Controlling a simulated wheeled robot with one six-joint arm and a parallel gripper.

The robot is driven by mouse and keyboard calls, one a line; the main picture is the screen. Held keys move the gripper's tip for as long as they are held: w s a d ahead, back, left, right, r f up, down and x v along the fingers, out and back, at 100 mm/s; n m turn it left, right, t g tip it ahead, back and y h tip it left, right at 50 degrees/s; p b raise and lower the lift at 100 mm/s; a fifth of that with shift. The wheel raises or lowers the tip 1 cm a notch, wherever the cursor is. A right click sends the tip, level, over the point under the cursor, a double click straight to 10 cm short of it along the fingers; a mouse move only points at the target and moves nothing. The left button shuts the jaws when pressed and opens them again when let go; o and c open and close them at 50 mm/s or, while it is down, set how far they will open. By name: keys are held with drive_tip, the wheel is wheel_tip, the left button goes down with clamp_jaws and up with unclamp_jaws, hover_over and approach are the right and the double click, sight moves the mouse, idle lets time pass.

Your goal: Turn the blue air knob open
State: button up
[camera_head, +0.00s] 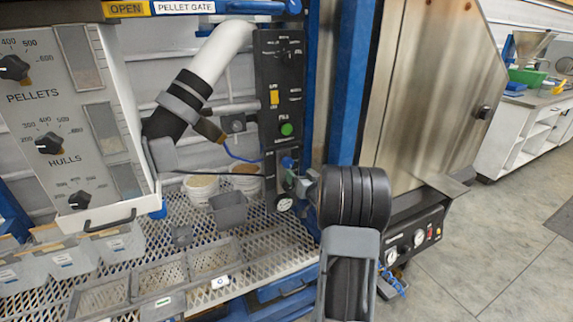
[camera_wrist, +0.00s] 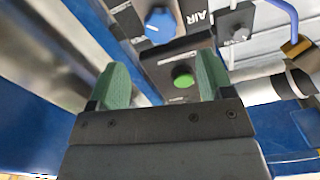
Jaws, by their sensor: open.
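The blue air knob (camera_wrist: 160,25) sits on a dark panel at the top of the wrist view, beside a white AIR label (camera_wrist: 197,18). My gripper (camera_wrist: 162,75) is open and empty, with a green pad on each finger. The knob shows beyond the fingertips, between their lines, and looks clear of both. A green button (camera_wrist: 183,78) on the panel shows between the fingers. In the head view, my dark wrist hides most of the gripper, and a small blue part, likely the knob (camera_head: 288,162), shows low on the panel. Its turn position is unclear.
The black control panel (camera_head: 279,95) stands beside a blue post (camera_head: 348,85) and a steel cabinet (camera_head: 425,85). A white and black pipe (camera_head: 222,50) runs left of it. Buckets (camera_head: 245,178) and trays stand on the mesh shelf (camera_head: 255,240). Open floor lies at right.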

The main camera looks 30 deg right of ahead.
sight(289, 164)
drive_tip(key=w, duration=0.3)
drive_tip(key=w+d, duration=0.1)
drive_tip(key=w, duration=0.7)
drive_tip(key=shift+d, duration=0.2)
